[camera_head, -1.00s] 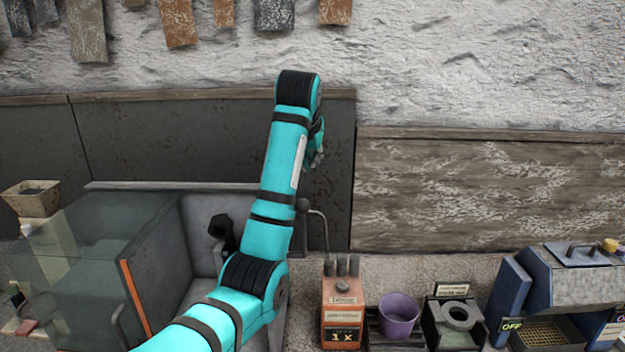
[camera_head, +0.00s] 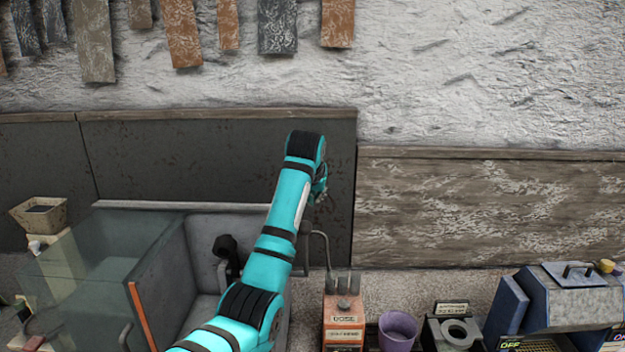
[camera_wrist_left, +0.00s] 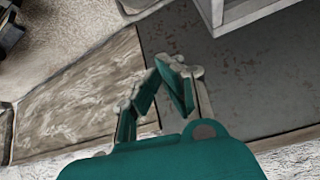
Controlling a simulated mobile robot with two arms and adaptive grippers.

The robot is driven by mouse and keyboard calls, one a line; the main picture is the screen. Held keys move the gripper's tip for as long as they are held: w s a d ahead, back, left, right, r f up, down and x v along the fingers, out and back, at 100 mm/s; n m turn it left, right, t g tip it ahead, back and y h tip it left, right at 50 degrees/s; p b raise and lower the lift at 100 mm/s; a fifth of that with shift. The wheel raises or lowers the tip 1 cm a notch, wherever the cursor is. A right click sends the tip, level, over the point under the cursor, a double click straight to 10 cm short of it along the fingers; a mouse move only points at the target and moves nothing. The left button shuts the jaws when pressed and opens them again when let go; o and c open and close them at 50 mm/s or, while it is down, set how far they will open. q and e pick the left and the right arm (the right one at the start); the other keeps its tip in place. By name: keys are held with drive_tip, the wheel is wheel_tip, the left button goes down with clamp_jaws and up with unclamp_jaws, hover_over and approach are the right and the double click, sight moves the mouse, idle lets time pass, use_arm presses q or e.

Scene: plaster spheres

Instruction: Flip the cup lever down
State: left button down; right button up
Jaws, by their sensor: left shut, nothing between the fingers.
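My left gripper (camera_head: 318,188) is above the knob, in front of the dark wall panel, partly hidden by my own wrist. In the left wrist view the gripper (camera_wrist_left: 161,66) has its fingers shut with nothing between them. My right gripper is out of view.
The orange dose box (camera_head: 343,318), a purple cup (camera_head: 397,331), a black ring holder (camera_head: 452,331) and a blue machine (camera_head: 565,300) line the counter to the right. A glass case (camera_head: 80,265) stands left. My left arm hides part of the grey machine.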

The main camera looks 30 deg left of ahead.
use_arm(q)
drive_tip(key=s+f+p, duration=0.1)
drive_tip(key=s+d+f+p, duration=0.1)
drive_tip(key=shift+s+f, duration=0.3)
drive_tip(key=shift+s, duration=0.05)
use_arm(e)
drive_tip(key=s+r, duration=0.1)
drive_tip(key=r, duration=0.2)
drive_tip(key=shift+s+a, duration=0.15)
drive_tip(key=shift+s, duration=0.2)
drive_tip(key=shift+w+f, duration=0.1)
